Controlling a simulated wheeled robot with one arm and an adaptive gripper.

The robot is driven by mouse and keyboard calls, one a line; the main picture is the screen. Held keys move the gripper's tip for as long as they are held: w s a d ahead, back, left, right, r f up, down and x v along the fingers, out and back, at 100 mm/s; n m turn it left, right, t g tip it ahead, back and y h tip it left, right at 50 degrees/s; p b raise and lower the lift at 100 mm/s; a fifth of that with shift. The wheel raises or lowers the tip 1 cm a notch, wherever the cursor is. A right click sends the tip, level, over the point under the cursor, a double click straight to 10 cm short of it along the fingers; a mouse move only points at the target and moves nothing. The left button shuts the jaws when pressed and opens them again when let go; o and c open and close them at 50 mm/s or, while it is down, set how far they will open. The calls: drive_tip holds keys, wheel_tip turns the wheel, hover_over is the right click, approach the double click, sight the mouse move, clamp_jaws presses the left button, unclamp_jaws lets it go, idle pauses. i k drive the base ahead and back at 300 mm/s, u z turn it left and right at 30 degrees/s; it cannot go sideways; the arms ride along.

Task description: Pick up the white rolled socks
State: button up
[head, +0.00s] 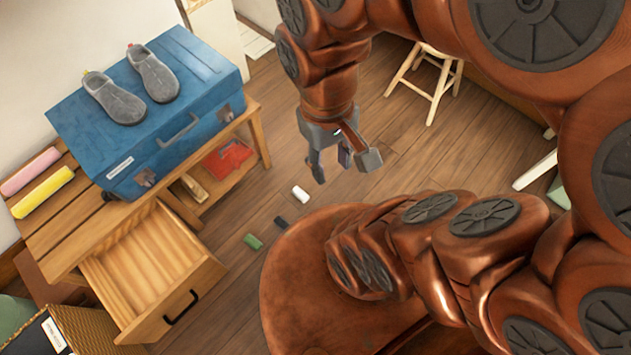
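The white rolled socks (300,194) lie on the wooden floor, near the middle of the head view, between the wooden bench and my brown base. They are small and pale, and fine detail is too small to tell. My gripper (344,168) hangs above the floor, up and to the right of the socks in the picture. Its fingers are spread apart and nothing shows between them. It is apart from the socks.
A dark roll (280,222) and a green roll (253,241) lie on the floor near the white one. An open, empty drawer (150,270) juts from the bench (60,222). A blue case (190,110) with grey slippers (153,75) stands on top. A stool (432,80) stands behind.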

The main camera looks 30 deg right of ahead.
sight(298, 193)
drive_tip(key=z, duration=1.1)
drive_tip(key=k, duration=1.3)
drive_tip(key=u, duration=0.5)
drive_tip(key=i, duration=0.7)
drive_tip(key=u, duration=0.65)
